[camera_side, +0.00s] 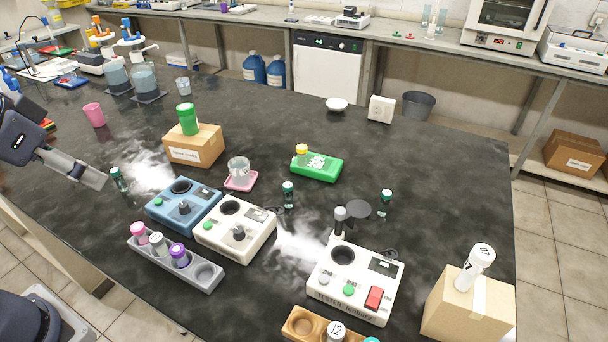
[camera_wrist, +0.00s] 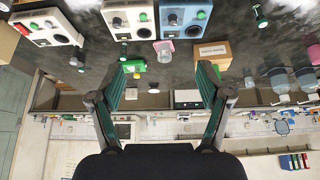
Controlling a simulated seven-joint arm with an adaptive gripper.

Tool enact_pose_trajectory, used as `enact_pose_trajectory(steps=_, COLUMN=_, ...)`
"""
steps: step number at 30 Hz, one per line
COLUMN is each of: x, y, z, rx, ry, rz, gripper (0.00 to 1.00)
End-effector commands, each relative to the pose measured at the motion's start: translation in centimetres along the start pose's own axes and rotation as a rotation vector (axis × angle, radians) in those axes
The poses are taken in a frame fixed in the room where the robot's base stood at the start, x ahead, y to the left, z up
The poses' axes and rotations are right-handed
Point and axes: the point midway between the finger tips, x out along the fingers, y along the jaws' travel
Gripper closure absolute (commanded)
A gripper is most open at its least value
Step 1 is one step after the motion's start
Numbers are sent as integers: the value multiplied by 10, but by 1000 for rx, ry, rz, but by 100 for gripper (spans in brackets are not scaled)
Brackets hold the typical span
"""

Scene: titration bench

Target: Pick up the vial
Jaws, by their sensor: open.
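Several small vials with dark green caps stand upright on the black bench: one at the left (camera_side: 120,180), one in the middle (camera_side: 288,194), one at the right (camera_side: 385,202). Which one is meant I cannot tell. My gripper (camera_side: 85,174) is at the left edge in the side view, its fingertip left of the left vial; the depth between them is unclear. In the wrist view my gripper (camera_wrist: 163,80) is open, with nothing held between its fingers. A vial (camera_wrist: 260,16) shows at the top right there, outside the fingers.
A grey rack (camera_side: 208,278) holds several capped vials. Blue (camera_side: 158,212) and white (camera_side: 215,242) devices stand behind it, with a tester (camera_side: 330,290) to the right. A cardboard box (camera_side: 207,150), pink cup (camera_side: 94,114) and green box (camera_side: 328,168) stand farther back. The back-right bench is mostly clear.

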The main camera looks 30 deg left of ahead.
Motion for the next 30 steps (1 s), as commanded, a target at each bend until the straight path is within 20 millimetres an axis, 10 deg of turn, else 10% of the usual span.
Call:
enact_pose_trajectory(steps=17, x=0, y=0, z=-10, rx=100, ry=46, rz=-3, gripper=45)
enact_pose_trajectory(steps=23, x=-19, y=-16, z=-107, rx=547, ry=467, rz=-165, gripper=45)
enact_pose_trajectory(steps=30, x=5, y=-93, z=-204, rx=1040, ry=661, rz=-651, gripper=45)
